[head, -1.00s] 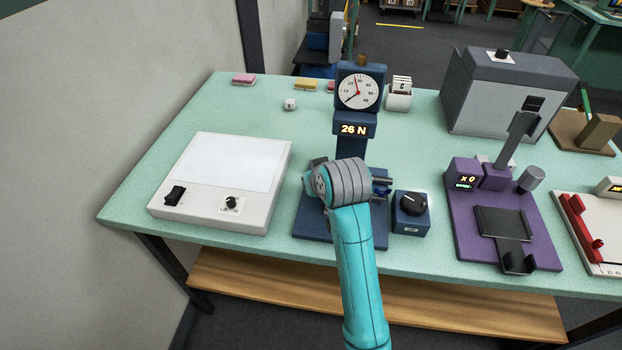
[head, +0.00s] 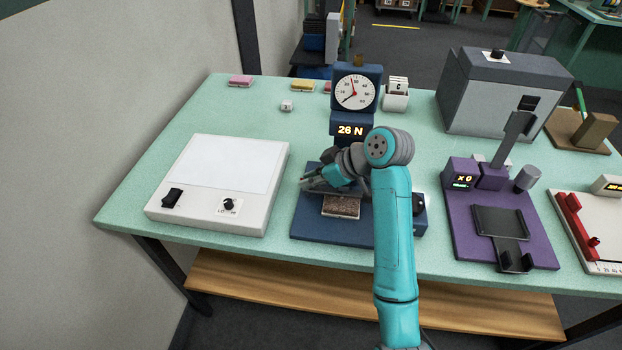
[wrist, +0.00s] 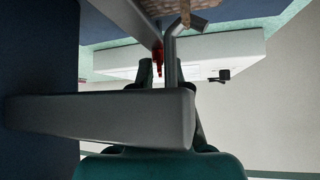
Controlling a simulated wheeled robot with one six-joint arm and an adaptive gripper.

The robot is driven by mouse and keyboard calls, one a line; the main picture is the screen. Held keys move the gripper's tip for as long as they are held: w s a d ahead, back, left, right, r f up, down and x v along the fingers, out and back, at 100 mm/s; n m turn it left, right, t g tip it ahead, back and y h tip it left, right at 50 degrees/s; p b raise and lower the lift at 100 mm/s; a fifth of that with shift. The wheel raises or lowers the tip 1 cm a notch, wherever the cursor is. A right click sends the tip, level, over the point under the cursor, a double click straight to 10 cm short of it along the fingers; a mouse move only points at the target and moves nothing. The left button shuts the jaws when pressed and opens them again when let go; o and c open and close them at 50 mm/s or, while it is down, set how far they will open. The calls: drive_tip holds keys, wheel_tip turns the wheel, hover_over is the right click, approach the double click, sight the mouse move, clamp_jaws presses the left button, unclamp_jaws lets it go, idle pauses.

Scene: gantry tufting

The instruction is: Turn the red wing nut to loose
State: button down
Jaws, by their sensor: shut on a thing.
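The blue tester (head: 303,218) stands on the bench with a round dial and a display reading 26 N. My gripper (head: 309,181) is at the left side of the tester, low over its base, with my arm reaching in from the right. In the wrist view a small red part, which looks like the red wing nut (wrist: 157,53), sits at the tips of my gripper (wrist: 160,68). The gripper is shut on it. The nut's wings are mostly hidden by the fingers, and a grey bar (wrist: 100,120) crosses the foreground. The nut cannot be made out in the head view.
A brown tufted sample (head: 341,206) lies on the tester base. A white light box (head: 254,205) stands close on the left, a purple device (head: 536,242) on the right, and a grey box (head: 490,110) behind.

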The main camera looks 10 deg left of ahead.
drive_tip(key=shift+n+g, duration=0.3)
drive_tip(key=shift+n, duration=0.1)
drive_tip(key=c, duration=1.4)
unclamp_jaws()
drive_tip(key=shift+o, duration=0.2)
drive_tip(key=shift+d+r, duration=0.1)
drive_tip(key=shift+v, duration=3.6)
